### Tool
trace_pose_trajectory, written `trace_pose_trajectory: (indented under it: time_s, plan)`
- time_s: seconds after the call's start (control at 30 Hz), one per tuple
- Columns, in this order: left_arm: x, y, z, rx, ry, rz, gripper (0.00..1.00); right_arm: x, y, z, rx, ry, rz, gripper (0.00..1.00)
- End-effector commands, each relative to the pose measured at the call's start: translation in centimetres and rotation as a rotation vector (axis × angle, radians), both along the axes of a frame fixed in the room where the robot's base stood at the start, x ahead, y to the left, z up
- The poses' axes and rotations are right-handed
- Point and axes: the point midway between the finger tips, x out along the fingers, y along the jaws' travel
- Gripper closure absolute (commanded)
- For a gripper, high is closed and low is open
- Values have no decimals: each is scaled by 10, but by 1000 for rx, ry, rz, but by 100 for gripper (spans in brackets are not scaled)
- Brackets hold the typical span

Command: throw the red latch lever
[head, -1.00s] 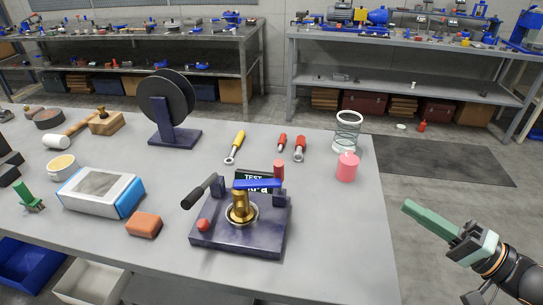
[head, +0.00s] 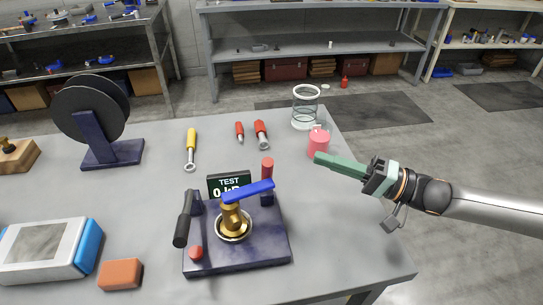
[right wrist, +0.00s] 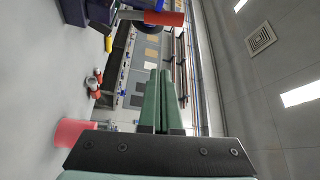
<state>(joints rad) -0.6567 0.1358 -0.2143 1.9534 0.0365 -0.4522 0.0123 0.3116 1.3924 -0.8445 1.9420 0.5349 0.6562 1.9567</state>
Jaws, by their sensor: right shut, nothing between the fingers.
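The latch lever with a red cylindrical grip (head: 267,168) stands upright at the back right of a dark purple test fixture (head: 262,250) on the bench. The red grip also shows at the top of the right wrist view (right wrist: 165,18). A brass fitting (head: 232,218) with a blue handle (head: 248,191) sits in the middle of the fixture. My right gripper (head: 317,157) has green fingers, shut and empty. It points left from the right side, apart from the red grip and beside the pink cylinder. My left gripper is not in view.
A pink cylinder (head: 318,144) and a glass jar (head: 305,107) stand at the back right. A black-handled lever (head: 184,218) and a red knob (head: 196,253) are on the fixture's left side. The bench right of the fixture is clear.

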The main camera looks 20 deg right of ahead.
Motion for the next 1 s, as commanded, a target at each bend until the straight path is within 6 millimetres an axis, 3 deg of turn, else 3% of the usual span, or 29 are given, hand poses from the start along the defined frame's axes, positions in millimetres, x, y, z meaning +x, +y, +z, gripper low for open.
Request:
trace_pose_trajectory:
  time_s: [0.17, 0.67, 1.0]
  plan:
    - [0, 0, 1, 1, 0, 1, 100, 9, 12, 3, 4, -4, 1, 100]
    - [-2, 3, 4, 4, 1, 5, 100, 59, 82, 15, 4, -4, 2, 100]
    - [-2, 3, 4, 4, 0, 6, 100, 30, 89, 4, 1, 3, 0, 100]
